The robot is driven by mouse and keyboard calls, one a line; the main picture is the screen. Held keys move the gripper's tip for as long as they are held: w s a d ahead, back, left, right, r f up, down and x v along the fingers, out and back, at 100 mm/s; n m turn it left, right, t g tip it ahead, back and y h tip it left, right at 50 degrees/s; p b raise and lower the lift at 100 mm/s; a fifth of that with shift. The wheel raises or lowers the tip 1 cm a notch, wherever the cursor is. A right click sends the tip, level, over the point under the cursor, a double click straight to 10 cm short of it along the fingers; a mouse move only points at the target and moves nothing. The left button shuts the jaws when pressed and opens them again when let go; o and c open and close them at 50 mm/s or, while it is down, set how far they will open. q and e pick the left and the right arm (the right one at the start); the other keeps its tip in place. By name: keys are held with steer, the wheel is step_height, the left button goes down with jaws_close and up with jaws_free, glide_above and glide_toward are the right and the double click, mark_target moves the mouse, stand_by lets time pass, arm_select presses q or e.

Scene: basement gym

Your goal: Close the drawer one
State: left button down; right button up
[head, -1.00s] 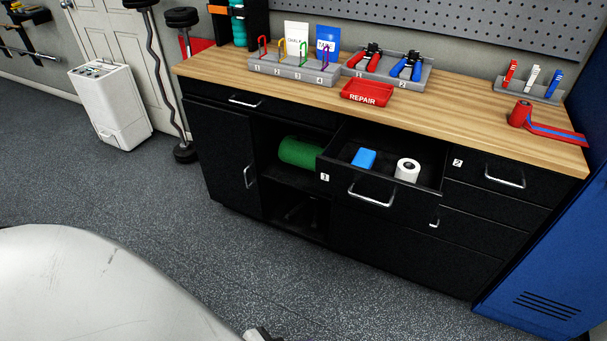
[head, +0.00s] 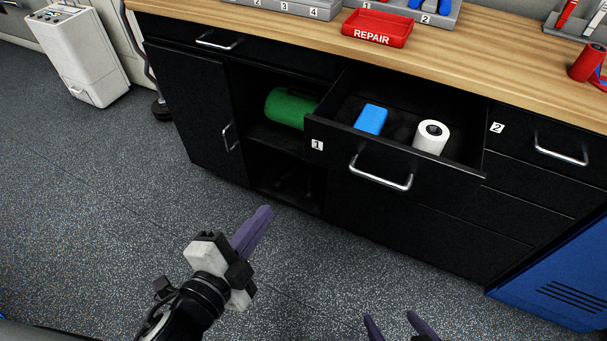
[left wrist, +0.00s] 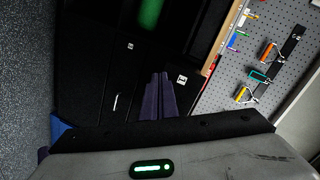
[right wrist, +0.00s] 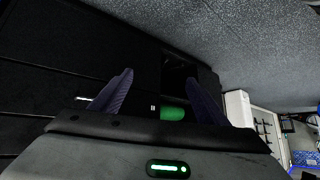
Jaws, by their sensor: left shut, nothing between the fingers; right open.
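Drawer one (head: 335,144), black with a "1" label and a silver handle (head: 380,175), stands pulled out from the bench. A blue block (head: 370,119) and a white tape roll (head: 431,138) lie in it. My left gripper (head: 265,212) is shut and empty, in front of the cabinet, lower and to the left of the drawer. Its purple fingers also show together in the left wrist view (left wrist: 160,90). My right gripper (head: 392,322) is open and empty at the bottom edge of the head view, below the drawer. Its spread fingers show in the right wrist view (right wrist: 160,90).
The wooden benchtop (head: 280,38) carries a red REPAIR tray (head: 378,28) and a grey tool rack. A green roll (head: 288,107) lies on the open shelf left of the drawer. Closed drawer two (head: 545,150) and a blue locker (head: 560,285) are to the right. Floor in front is clear.

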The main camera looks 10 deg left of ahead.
arm_select(q)
step_height(320, 180, up, 4)
steer(key=d+m+t+h+b, duration=0.2)
steer(key=m+b, duration=0.1)
steer(key=m, duration=0.3)
glide_toward(315, 141)
steer(key=x, duration=0.6)
steer(key=shift+w+d+p, duration=0.1)
steer(key=shift+w+p, duration=0.1)
steer(key=shift+p, duration=0.15)
steer(key=shift+w, duration=0.1)
